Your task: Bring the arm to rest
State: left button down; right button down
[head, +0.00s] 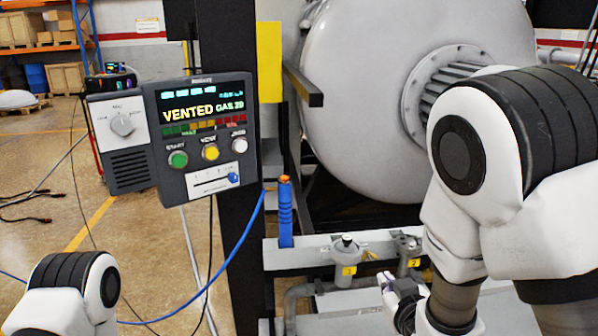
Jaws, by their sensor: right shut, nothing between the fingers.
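My right arm comes in from the right and bends down in front of the furnace. My right gripper (387,283) shows small at the lower middle right, beside the grey pipework, partly hidden by my own wrist. It is shut and empty. Part of my left arm shows at the lower left corner; its gripper is out of view. The large pale furnace vessel (350,110) stands behind my right arm. The control panel (205,135) reads VENTED and has green, yellow and white buttons, a slider with a blue knob, and a rotary knob (122,124) on its left.
A blue handle (286,215) with an orange top stands upright on the pale frame rail, left of my right gripper. A blue cable (235,255) runs across the lower left. Small valves (346,255) sit along the rail. Open floor (40,160) lies at the left.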

jog(key=s+d+f+m+g, duration=0.15)
jog(key=s+f+g, duration=0.3)
jog(key=f, duration=0.95)
jog(key=s+d+f+g, duration=0.1)
jog(key=s+f+g, duration=0.4)
jog(key=s+f, duration=0.4)
jog(key=s+d+f+g, duration=0.1)
jog(key=s+f+g, duration=0.4)
jog(key=s+f, duration=0.4)
jog(key=s, duration=0.6)
jog(key=shift+s+f+m, duration=0.35)
jog(key=shift+f, duration=0.05)
